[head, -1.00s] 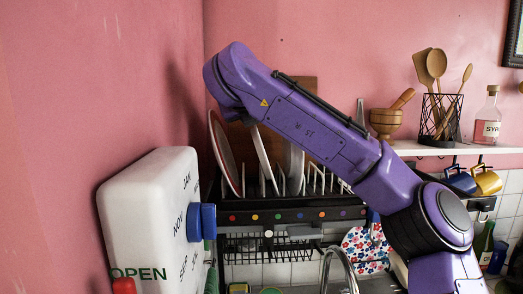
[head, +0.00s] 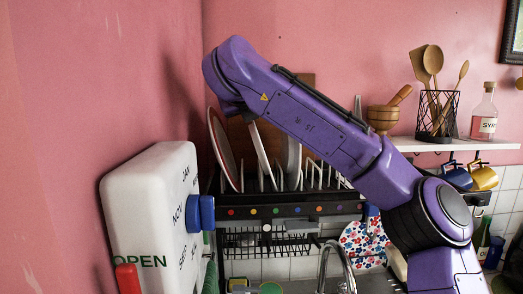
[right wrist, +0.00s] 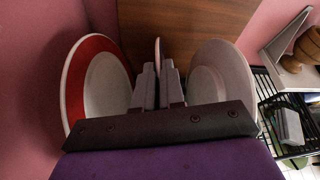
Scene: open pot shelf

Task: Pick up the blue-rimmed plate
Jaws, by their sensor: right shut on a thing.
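My right gripper (right wrist: 157,80) is shut on a plate (right wrist: 157,52) that stands on edge between its two fingers. The plate shows nearly edge-on, so I cannot make out a blue rim. In the head view this middle plate (head: 262,150) stands in the dish rack (head: 290,208), partly behind my purple right arm. That arm hides most of the gripper there. A red-rimmed plate (right wrist: 98,82) stands to its left and a pale plate (right wrist: 214,82) to its right, both apart from the fingers. My left gripper is not in view.
A pink wall is close on the left. A white box with month names (head: 150,215) and a blue knob (head: 200,213) stands left of the rack. A wooden board (right wrist: 180,35) is behind the plates. A shelf (head: 450,145) with utensils is at right.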

